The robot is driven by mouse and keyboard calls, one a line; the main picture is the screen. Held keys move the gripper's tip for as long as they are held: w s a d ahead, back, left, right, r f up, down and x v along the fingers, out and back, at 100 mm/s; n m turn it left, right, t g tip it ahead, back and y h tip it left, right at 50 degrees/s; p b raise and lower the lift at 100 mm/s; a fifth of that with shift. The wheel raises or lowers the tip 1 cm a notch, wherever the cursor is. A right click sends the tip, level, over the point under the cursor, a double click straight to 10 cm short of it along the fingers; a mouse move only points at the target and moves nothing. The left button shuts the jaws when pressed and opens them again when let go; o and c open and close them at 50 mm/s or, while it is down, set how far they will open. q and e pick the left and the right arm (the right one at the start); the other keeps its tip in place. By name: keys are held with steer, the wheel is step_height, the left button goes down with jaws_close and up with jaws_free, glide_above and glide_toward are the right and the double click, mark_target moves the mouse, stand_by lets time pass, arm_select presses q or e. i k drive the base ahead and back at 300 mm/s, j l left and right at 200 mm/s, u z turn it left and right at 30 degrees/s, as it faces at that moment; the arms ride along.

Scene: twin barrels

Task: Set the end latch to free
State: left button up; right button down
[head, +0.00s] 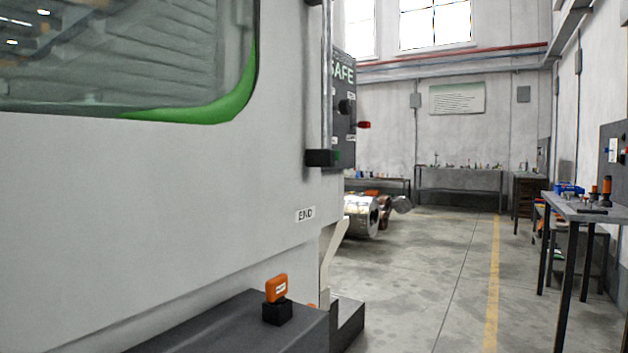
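An "END" label (305,214) is on the pale machine's side panel (170,190), near its right edge. Below it, an orange handle (276,288) with a small white tag stands upright on a black block (277,312). The block sits on a dark grey ledge (235,325). The tag's writing is too small to read, so I cannot tell which setting it shows. Which part is the end latch is not certain; the orange handle is the one nearest the label. Neither of my grippers is in view.
A dark panel marked "SAFE" (344,85) with a red knob (364,125) is beyond the machine's edge. A black bracket (320,158) holds a vertical rail. Metal rolls (360,217) lie on the floor behind. A workbench (585,208) stands at right. The floor between is clear.

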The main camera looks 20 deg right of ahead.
mark_target(360, 124)
steer(key=k, duration=0.55)
steer(key=l+z, duration=0.1)
steer(key=z, duration=1.5)
steer(key=i+j, duration=0.15)
steer(key=i, duration=0.3)
steer(key=i+j, duration=0.1)
steer(key=i, duration=0.35)
steer(key=i+j+z, duration=0.1)
steer(key=i, duration=0.35)
steer(key=i+j, duration=0.2)
steer(key=i, duration=0.25)
